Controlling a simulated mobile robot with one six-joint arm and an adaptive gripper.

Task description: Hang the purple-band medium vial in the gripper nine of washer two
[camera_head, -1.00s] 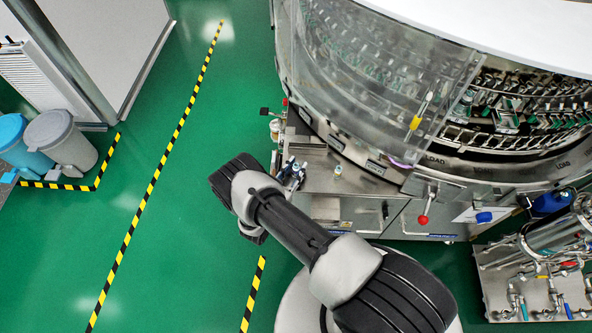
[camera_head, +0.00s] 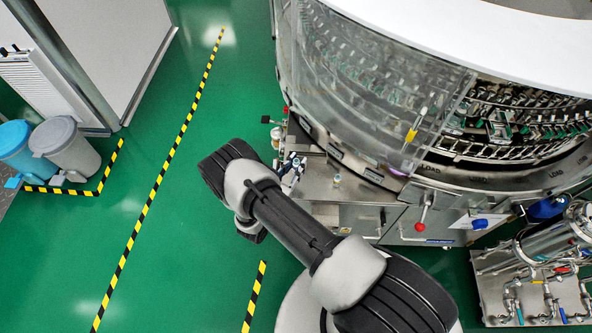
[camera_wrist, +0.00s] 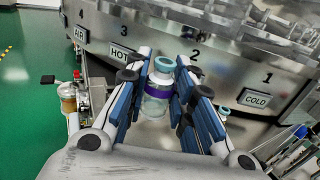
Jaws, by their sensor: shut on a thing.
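The purple-band vial (camera_wrist: 158,88) is clear glass with a teal cap and stands about upright between my fingers in the wrist view. My gripper (camera_wrist: 163,72) is shut on it, with a blue-padded finger on each side. In the head view my gripper (camera_head: 292,170) is small, above the steel ledge at the washer's front left. The rotary washer (camera_head: 480,172) fills the upper right, with rows of metal vial grippers behind a clear curved shield. In the wrist view its steel band (camera_wrist: 215,72) carries the numbers 1 to 4. Gripper nine cannot be picked out.
Another small vial (camera_head: 337,180) stands on the steel ledge (camera_head: 330,205), right of my gripper. An amber-filled bottle (camera_wrist: 68,98) is at the left in the wrist view. A red-knobbed lever (camera_head: 421,222) juts from the front. Green floor is free at left, beyond which stand bins (camera_head: 62,148).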

